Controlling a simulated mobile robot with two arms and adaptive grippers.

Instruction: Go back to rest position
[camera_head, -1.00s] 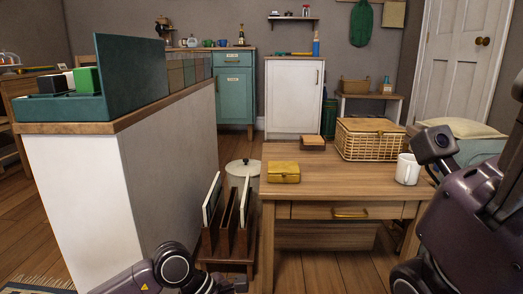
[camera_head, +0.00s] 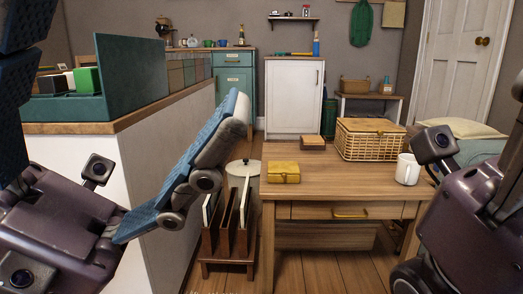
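My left gripper (camera_head: 130,60) is raised large at the left of the head view, close to the camera. Its two blue-padded fingers are spread wide apart with nothing between them. One finger slants up in front of the white partition; the other runs up out of the frame at the top left. My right gripper (camera_head: 470,190) is at the right edge, in front of the table's right side. Its purple housing shows, but its fingers are mostly cut off by the frame, so I cannot tell whether it is open.
A wooden table (camera_head: 340,183) bears a yellow box (camera_head: 284,172), a wicker basket (camera_head: 372,141) and a white mug (camera_head: 407,169). A slotted wooden rack (camera_head: 228,245) stands on the floor left of it. A partition (camera_head: 175,122) with a green divider (camera_head: 132,75) stands behind my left gripper.

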